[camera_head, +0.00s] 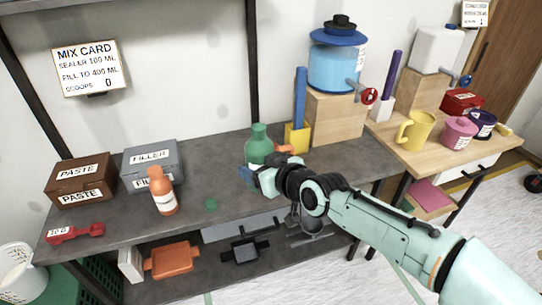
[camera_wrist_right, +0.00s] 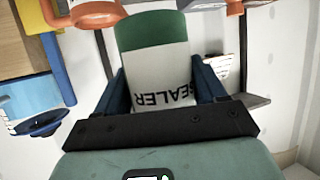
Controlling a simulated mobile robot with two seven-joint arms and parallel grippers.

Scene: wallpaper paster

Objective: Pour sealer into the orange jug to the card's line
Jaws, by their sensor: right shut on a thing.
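The green sealer bottle (camera_head: 257,140) stands upright, and my right gripper (camera_head: 262,178) is shut on it. In the right wrist view its white label (camera_wrist_right: 155,70) reads SEALER, upside down, between the two dark blue fingers. The orange jug (camera_head: 284,149) is just right of the bottle and mostly hidden by my gripper. An orange piece with a handle (camera_wrist_right: 95,15), likely the jug, shows at the top of the wrist view. The mix card (camera_head: 87,68) on the wall reads sealer 100 ml, fill to 400 ml, scoops 0. My left gripper is not in view.
An orange bottle (camera_head: 162,191) stands before the grey filler box (camera_head: 152,163). The brown paste box (camera_head: 81,182) and red scoop (camera_head: 75,233) are at left. A small green disc (camera_head: 211,205) lies on the bench. A blue water tank (camera_head: 335,68) stands behind.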

